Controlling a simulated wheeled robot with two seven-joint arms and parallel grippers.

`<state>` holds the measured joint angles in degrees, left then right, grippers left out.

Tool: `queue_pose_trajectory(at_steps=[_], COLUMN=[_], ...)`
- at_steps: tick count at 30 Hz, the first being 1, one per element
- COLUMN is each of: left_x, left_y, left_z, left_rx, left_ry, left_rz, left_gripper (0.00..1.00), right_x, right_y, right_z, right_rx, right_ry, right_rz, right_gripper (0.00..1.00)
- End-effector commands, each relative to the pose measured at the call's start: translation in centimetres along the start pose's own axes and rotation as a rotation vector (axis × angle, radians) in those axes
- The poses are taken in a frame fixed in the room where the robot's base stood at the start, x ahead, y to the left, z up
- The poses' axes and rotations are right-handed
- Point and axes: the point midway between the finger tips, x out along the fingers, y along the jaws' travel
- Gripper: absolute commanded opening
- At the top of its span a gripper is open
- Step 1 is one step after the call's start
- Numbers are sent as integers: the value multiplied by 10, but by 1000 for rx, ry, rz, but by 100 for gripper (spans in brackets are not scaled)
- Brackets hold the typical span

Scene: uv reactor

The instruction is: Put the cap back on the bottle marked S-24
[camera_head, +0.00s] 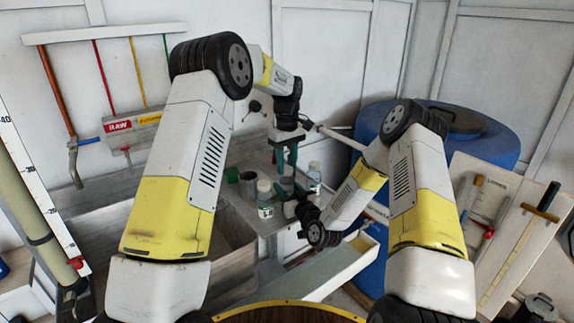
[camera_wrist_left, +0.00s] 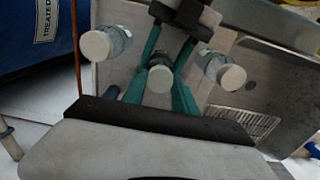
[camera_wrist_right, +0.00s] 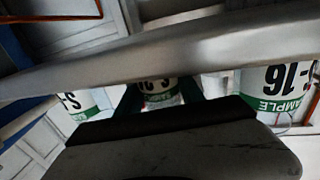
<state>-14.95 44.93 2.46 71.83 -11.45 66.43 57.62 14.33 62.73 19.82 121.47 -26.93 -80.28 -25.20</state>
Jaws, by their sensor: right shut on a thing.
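A sample bottle (camera_wrist_right: 157,89) stands in the middle of three, between the teal fingers of my right gripper (camera_head: 287,187), which is shut on it. Its upside-down label is partly hidden, so I cannot read the full number. My left gripper (camera_head: 286,160) points down above this bottle with its teal fingers apart. In the left wrist view a pale round top (camera_wrist_left: 160,79) shows between the fingers. I cannot tell whether it is a loose cap or the bottle's top. A white-capped bottle (camera_head: 265,200) stands to the left, and another white-capped bottle (camera_head: 314,177) to the right.
In the right wrist view, one neighbouring bottle's label (camera_wrist_right: 283,88) ends in "-16". A blue barrel (camera_head: 480,140) is at the right. The bottles stand close to both grippers.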

Motion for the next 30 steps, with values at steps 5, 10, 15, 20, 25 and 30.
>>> queue_pose_trajectory(at_steps=[5, 10, 15, 20, 25, 30], left_x=[0, 0, 0, 1, 0, 0], left_y=[0, 0, 0, 0, 0, 0], left_z=[0, -1, 0, -1, -1, 0], left_rx=[19, 255, 661, 1038, 1313, 1303], left_ry=[0, 0, -1, 0, 1, 1], left_rz=[1, 1, 1, 1, 0, -1], left_gripper=[0, 0, 0, 0, 0, 39], right_x=[0, 0, 0, 0, 0, 0], right_y=[0, 0, 0, 0, 0, 0], right_z=[0, 0, 0, 0, 0, 0], right_rx=[0, 0, 0, 0, 0, 0], right_ry=[1, 1, 1, 1, 1, 1], right_rz=[0, 0, 0, 0, 0, 0], right_gripper=[0, 0, 0, 0, 0, 0])
